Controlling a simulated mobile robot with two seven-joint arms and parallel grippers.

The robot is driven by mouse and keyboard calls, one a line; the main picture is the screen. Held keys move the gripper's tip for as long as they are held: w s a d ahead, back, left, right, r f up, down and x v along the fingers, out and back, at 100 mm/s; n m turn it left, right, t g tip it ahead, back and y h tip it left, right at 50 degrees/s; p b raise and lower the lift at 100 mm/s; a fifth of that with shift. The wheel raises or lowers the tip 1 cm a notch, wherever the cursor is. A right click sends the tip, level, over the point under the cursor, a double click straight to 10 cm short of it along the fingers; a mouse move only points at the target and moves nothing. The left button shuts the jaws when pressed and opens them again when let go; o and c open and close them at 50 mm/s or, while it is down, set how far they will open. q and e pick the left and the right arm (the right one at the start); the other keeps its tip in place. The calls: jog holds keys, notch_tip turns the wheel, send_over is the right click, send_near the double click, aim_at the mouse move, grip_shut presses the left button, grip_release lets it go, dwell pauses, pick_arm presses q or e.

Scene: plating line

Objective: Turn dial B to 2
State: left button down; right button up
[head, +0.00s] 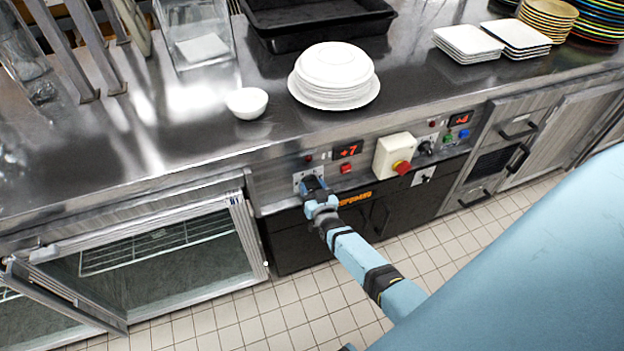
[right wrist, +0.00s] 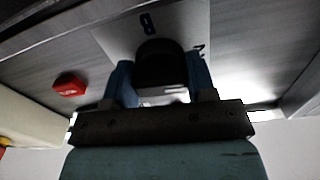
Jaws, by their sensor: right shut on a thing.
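Dial B (right wrist: 160,58) is a dark knob on a pale plate (right wrist: 110,38) in the right wrist view. The plate bears an upside-down letter B and a partly seen mark to the right of the knob. My right gripper (right wrist: 160,84) is shut on the knob, with one blue finger on each side. In the head view my right gripper (head: 311,185) is at the front panel below the counter and mostly hides the dial. The dial's pointer setting cannot be read. My left gripper is not in view.
A red display (head: 348,150) reads +7 above a red switch (head: 346,168). A cream box with a red button (head: 402,167) juts out right of my gripper. A second dial (head: 424,147) is further right. Plates (head: 334,78) and a bowl (head: 247,103) stand on the counter.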

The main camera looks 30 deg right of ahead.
jog(key=shift+n, duration=0.7)
jog(key=o, duration=0.9)
jog(key=shift+o, duration=0.2)
jog(key=p+v, duration=0.2)
jog(key=v, duration=0.1)
jog(key=p+v, duration=0.1)
jog(key=v, duration=0.2)
jog(key=shift+s+a+r+p, duration=0.1)
jog(key=shift+s+r+p, duration=0.1)
jog(key=shift+s+p, duration=0.15)
jog(key=p, duration=0.2)
send_near(314, 189)
jog(key=d+v, duration=0.1)
jog(key=v, duration=0.2)
jog(key=shift+w+a+f, duration=0.15)
jog(key=shift+a, duration=0.5)
